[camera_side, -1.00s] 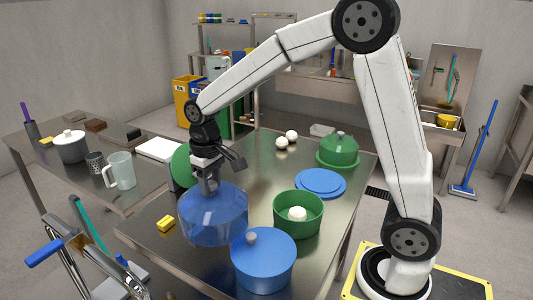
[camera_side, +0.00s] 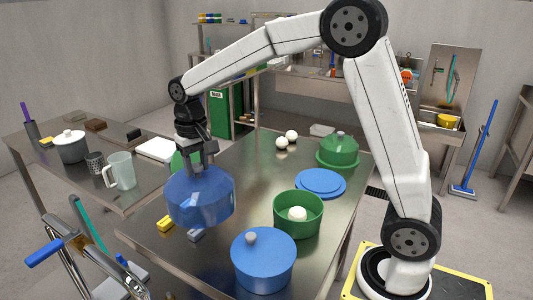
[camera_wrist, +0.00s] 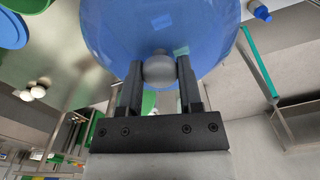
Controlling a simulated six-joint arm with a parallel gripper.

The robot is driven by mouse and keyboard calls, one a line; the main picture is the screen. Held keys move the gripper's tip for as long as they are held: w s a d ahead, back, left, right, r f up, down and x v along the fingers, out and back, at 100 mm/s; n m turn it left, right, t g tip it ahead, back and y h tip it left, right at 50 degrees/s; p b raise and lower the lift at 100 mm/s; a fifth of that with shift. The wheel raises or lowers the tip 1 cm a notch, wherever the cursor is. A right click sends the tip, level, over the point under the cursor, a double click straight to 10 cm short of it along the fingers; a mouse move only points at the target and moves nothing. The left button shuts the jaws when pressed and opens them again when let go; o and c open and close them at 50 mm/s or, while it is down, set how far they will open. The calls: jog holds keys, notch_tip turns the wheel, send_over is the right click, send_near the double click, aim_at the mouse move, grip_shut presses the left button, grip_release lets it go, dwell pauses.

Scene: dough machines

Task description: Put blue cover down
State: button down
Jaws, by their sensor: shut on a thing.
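My gripper (camera_side: 209,160) is shut on the grey knob of the translucent blue cover (camera_side: 200,198). The cover hangs over the left part of the steel table. In the wrist view the knob (camera_wrist: 159,68) sits between the two fingers, and the blue cover (camera_wrist: 150,22) fills the top of the picture. I cannot tell in the side view whether its rim touches the table. A blue pot (camera_side: 263,262) with a grey-knobbed lid stands at the table's front.
A green pot (camera_side: 298,213) holds a white dough ball. A flat blue disc (camera_side: 320,183) and a green covered pot (camera_side: 338,150) stand behind it. Yellow blocks (camera_side: 166,223) and a grey-blue block (camera_side: 195,235) lie near the cover. Two white balls (camera_side: 286,137) lie at the back.

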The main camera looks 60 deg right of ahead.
aim_at(211, 181)
dwell(1.7)
jog(key=shift+f, duration=0.1)
jog(key=shift+s+f+n, duration=1.7)
jog(key=shift+s+f, duration=0.3)
jog(key=shift+s, duration=0.05)
jog(key=shift+w+r, duration=0.1)
